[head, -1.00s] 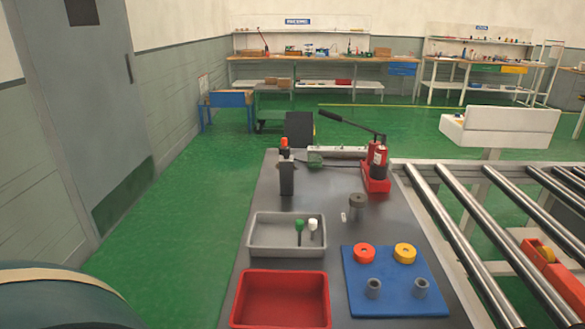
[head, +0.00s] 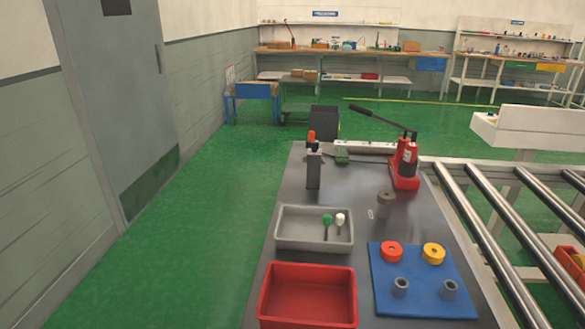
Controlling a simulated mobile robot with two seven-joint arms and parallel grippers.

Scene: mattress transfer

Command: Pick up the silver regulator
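No item is plainly marked as the silver regulator, and I cannot tell which one it is. Grey metallic candidates on the dark table (head: 270,285) are a short grey cylinder fitting (head: 386,204) behind the blue mat and an upright grey block (head: 313,172) with an orange top at the left. Two small grey hollow cylinders, the left (head: 400,287) and the right (head: 449,290), stand on the blue mat (head: 425,308). Neither of my grippers is in view, and nothing on the table is being touched.
A grey tray (head: 281,238) holds a green-topped and a white-topped piece. An empty red bin (head: 307,318) is nearer. A red hand pump (head: 405,165) stands at the back right. A roller conveyor (head: 480,215) runs along the right. Green floor lies open at the left.

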